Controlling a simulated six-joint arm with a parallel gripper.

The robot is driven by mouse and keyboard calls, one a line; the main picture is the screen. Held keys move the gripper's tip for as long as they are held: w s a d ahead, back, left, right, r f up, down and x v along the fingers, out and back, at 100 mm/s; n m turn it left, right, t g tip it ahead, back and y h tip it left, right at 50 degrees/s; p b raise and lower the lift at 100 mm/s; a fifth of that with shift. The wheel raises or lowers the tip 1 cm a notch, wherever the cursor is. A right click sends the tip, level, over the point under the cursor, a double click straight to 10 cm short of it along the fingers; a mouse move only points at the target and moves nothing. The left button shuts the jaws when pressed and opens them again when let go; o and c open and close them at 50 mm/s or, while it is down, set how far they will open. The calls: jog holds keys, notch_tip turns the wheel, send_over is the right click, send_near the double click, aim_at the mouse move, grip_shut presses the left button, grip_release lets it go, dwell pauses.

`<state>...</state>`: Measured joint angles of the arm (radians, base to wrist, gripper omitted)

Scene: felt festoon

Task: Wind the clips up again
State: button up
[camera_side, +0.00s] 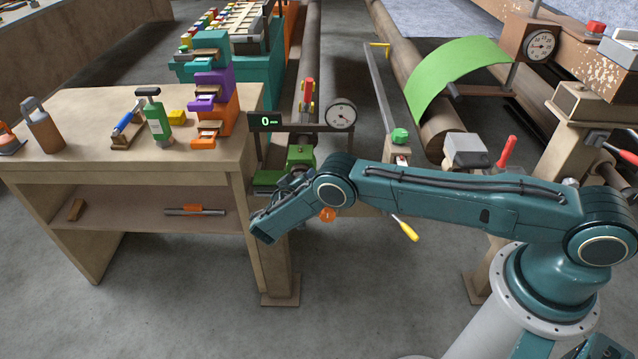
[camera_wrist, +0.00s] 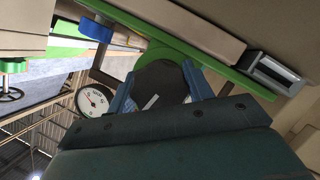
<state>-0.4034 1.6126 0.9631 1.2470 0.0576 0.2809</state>
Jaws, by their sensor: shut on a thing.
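My gripper (camera_wrist: 160,84) is shut on a dark rounded part (camera_wrist: 157,76) with a pale mark, its blue fingers on either side. In the side view my gripper (camera_side: 290,184) is low at the right end of the bench, beside a green block (camera_side: 300,157), and my wrist partly hides it. A green curved part (camera_wrist: 170,52) lies behind the dark part in the wrist view. I cannot tell which parts are the clips.
A yellow-handled tool (camera_side: 405,228) hangs right of my wrist. Long rollers (camera_side: 410,70) run behind.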

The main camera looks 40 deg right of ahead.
jog(key=shift+n+h, duration=0.5)
jog(key=shift+n, duration=0.4)
jog(key=o, duration=1)
jog(key=shift+m, duration=0.3)
